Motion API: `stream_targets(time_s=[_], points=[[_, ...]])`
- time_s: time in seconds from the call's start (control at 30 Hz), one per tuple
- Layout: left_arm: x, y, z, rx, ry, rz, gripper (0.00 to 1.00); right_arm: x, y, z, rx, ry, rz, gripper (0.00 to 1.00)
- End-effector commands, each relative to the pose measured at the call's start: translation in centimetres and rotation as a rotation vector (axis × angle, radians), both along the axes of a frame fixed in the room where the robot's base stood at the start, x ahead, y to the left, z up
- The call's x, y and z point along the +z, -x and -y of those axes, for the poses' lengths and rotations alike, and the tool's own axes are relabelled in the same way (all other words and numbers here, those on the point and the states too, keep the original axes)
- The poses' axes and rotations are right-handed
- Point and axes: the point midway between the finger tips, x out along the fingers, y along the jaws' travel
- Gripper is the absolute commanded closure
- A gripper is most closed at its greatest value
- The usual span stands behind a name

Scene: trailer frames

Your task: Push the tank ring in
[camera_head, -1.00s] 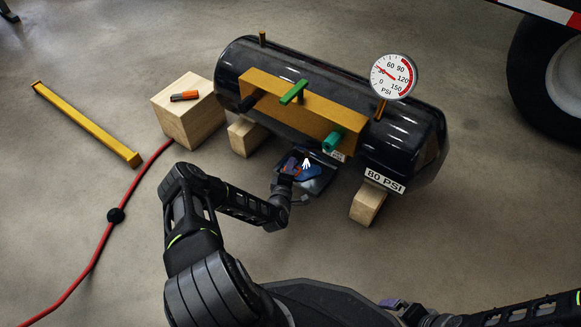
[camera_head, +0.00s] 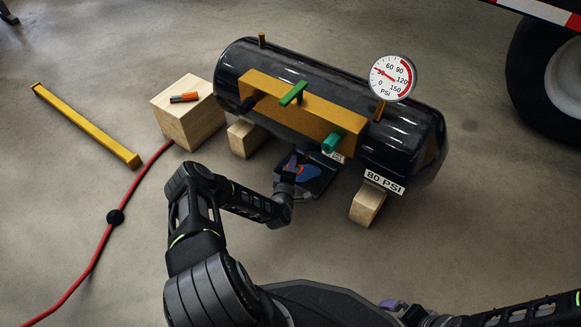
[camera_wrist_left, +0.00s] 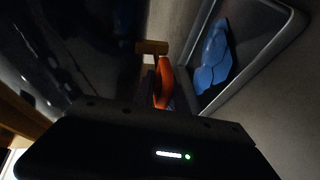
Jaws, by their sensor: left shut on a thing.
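The black tank (camera_head: 300,62) lies on wooden blocks, with a yellow bracket (camera_head: 262,95), a green handle (camera_head: 293,94) and a teal knob (camera_head: 334,141) on its near side. My left gripper (camera_head: 291,168) is low at the tank's near underside. In the left wrist view, my left gripper (camera_wrist_left: 164,92) is shut on an orange part (camera_wrist_left: 165,82), seen edge-on beside a short brass stem (camera_wrist_left: 152,47). Whether this part is the ring is unclear. The fingertips are dark and partly hidden. My right gripper is out of view; only part of its arm shows.
A dark-framed panel with blue shapes (camera_head: 309,171) is beside my left gripper. A round gauge (camera_head: 392,78) stands above the tank. A wooden box (camera_head: 190,122), a yellow bar (camera_head: 85,123) and a red hose (camera_head: 100,245) are at left. A tire (camera_head: 540,85) is at right.

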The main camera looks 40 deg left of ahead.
Motion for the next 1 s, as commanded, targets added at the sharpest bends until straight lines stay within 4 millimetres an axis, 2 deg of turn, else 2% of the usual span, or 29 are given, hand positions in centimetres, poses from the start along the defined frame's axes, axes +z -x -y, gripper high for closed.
stream_targets(time_s=[0.03, 0.17, 0.2, 0.37, 0.67, 0.87, 1.0], points=[[-0.8, 0.4, 0.1, 0.0, 0.008, -0.017, 1.0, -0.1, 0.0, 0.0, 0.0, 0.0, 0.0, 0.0], [-0.8, 0.4, 0.1, 0.0, 0.008, -0.017, 1.0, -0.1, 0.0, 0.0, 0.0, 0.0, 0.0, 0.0], [-0.8, 0.4, 0.1, 0.0, 0.008, -0.016, 0.81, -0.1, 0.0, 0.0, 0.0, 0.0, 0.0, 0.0], [-0.6, 0.3, 0.1, -0.002, 0.006, -0.013, 0.68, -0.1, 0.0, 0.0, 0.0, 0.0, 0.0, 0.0], [-0.2, 0.3, 0.2, -0.002, 0.005, -0.007, 0.67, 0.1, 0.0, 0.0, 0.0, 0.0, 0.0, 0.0], [0.5, 2.2, 1.0, -0.003, 0.006, -0.009, 0.67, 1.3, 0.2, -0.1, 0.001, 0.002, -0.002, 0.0], [1.0, 4.4, 2.0, -0.002, 0.006, -0.011, 0.67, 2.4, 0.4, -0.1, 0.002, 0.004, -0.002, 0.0]])
